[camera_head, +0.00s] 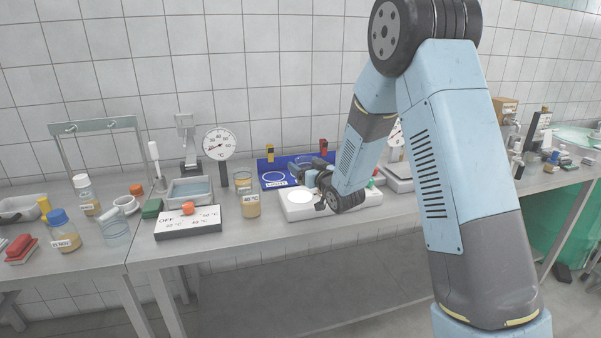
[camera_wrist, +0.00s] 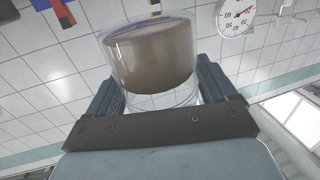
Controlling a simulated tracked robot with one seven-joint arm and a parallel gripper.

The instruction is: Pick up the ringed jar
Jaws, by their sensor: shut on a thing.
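A clear glass jar with brown contents (camera_wrist: 152,62) fills the middle of the wrist view, between the two fingers of my gripper (camera_wrist: 165,88). My gripper is shut on it, with one finger on each side. Whether this jar carries a ring cannot be told. In the head view my gripper (camera_head: 308,174) is over the bench, by the blue mat with white rings (camera_head: 274,179) and the white plate with a round white disc (camera_head: 300,198). The held jar cannot be made out clearly there, as my gripper and wrist are in the way.
A jar labelled 40 °C (camera_head: 250,205) and another amber jar (camera_head: 243,181) stand left of the white plate. A dial thermometer (camera_head: 219,143), a water bath (camera_head: 190,190) and a setting board (camera_head: 188,223) are further left. Several bottles crowd the left bench.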

